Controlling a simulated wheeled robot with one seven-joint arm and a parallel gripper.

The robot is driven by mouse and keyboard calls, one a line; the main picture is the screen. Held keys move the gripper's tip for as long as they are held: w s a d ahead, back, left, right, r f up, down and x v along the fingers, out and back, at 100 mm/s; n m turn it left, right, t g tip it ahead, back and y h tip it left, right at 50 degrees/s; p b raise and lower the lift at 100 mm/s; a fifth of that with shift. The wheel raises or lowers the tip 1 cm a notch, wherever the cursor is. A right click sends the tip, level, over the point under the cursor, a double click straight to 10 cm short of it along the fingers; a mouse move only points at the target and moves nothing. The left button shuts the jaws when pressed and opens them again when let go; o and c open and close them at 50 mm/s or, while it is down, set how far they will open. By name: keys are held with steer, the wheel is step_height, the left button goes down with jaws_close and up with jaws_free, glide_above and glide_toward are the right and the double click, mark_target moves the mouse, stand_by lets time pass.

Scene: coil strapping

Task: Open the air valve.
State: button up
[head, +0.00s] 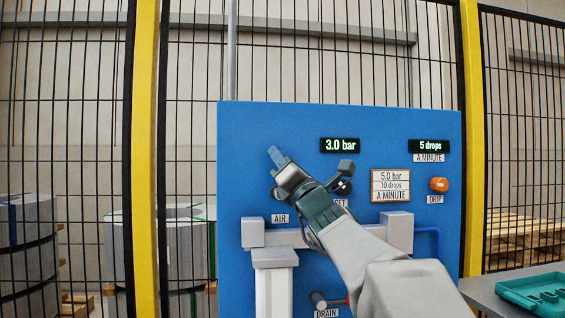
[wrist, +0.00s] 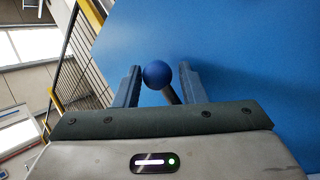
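The air valve's handle shows in the wrist view as a blue ball knob (wrist: 157,74) on a metal stem (wrist: 171,95). My gripper (wrist: 158,78) is open, with one blue finger on each side of the knob. Gaps show between the knob and both fingers, the narrower on the left. In the head view my gripper (head: 281,163) is in front of the blue panel (head: 238,135), above the AIR label (head: 280,218). My gripper and arm hide the valve handle there.
A pressure display (head: 342,145) reads 3.0 bar. A sign (head: 390,185) reads 5.0 bar, 10 drops a minute. An orange DRIP knob (head: 438,184) is at right; a DRAIN valve (head: 319,301) is low. A green tray (head: 537,291) lies on a table at lower right.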

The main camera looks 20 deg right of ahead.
steer(key=b+v, duration=0.2)
steer(key=v, duration=1.1)
steer(key=shift+s+f, duration=0.25)
steer(key=shift+s, duration=0.1)
